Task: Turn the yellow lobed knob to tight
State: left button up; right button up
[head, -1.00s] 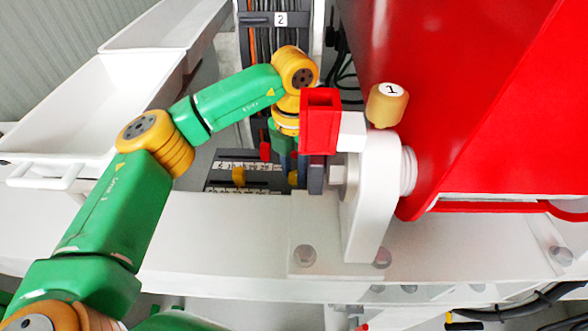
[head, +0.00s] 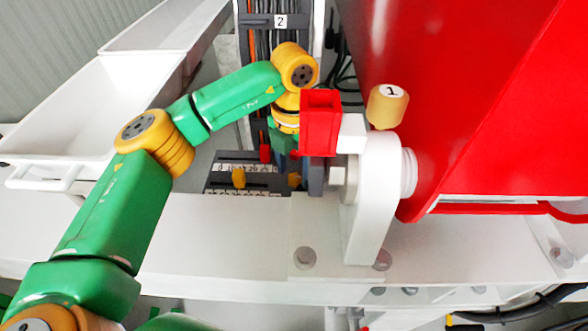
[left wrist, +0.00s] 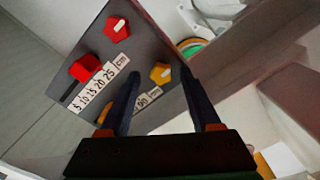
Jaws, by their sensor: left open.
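The yellow lobed knob (left wrist: 160,73) has a white pointer mark and sits on a dark panel (left wrist: 150,45) in the left wrist view. In the head view the knob (head: 294,180) is partly hidden at the panel's right side. My left gripper (left wrist: 162,79) is open, its two dark fingers pointing at the panel. The knob shows in the gap between the fingertips, with no clear contact. My right gripper is not in view.
The panel also bears a red lobed knob (left wrist: 118,28), a red piece by a cm scale (left wrist: 84,68) and another yellow piece (head: 239,178). A red block (head: 320,122) on a white bracket (head: 375,195) stands close right of my wrist. White trays (head: 70,115) stand left.

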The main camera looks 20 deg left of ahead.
aim_at(294, 176)
pick_arm(q)
notch_tip(294, 176, up, 7)
jog(key=shift+f+b, duration=0.2)
jog(key=shift+b, duration=0.2)
